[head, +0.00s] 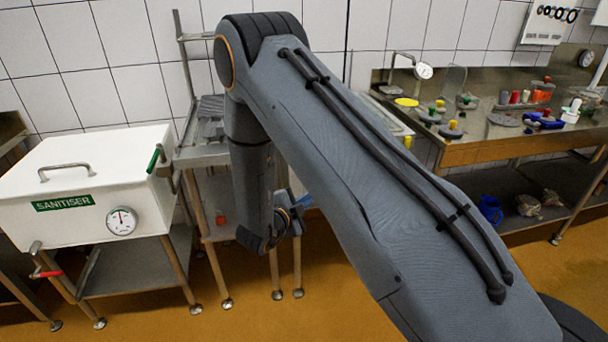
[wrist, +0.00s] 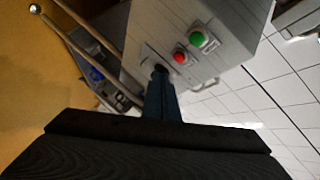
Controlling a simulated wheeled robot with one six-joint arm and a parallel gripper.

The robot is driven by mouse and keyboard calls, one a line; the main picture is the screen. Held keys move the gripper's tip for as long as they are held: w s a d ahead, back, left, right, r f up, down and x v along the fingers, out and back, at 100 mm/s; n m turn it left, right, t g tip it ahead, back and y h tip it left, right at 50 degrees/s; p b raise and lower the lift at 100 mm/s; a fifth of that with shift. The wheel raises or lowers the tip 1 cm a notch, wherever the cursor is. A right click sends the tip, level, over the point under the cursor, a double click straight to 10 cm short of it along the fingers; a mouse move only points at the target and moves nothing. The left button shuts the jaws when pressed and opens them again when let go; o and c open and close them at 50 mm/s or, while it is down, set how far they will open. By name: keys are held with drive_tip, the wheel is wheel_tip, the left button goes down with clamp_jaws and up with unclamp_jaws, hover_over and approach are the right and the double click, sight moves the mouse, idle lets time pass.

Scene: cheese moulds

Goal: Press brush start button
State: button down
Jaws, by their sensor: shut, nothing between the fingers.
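In the wrist view, a light grey control box carries a green button (wrist: 197,39) and a red button (wrist: 180,57) side by side. A small label sits beside the green button, but its text is too small to read. My gripper (wrist: 160,72) is shut and empty. Its dark fingertips overlap the box face in the picture, to the left of and slightly below the red button. I cannot tell whether they touch the box. Both buttons are uncovered. In the head view my arm fills the middle, and neither the buttons nor the fingertips can be made out.
A white sanitiser tank (head: 85,185) with a dial stands at the left. A metal rack (head: 205,160) stands behind my arm. At the right, a steel bench (head: 490,150) holds coloured fittings and brushes, with a blue jug (head: 490,210) on its lower shelf. Orange floor is open in front.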

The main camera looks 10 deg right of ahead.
drive_tip(key=w+b, duration=0.3)
drive_tip(key=w, duration=0.5)
drive_tip(key=shift+w+b, duration=0.4)
drive_tip(key=shift+w, duration=0.15)
idle(1.7)
drive_tip(key=shift+w, duration=0.3)
drive_tip(key=shift+w+b, duration=0.45)
idle(0.8)
idle(0.3)
drive_tip(key=shift+s+p, duration=0.45)
drive_tip(key=shift+s, duration=0.45)
drive_tip(key=shift+s, duration=0.1)
drive_tip(key=shift+s+p, duration=1.15)
drive_tip(key=shift+s, duration=1.25)
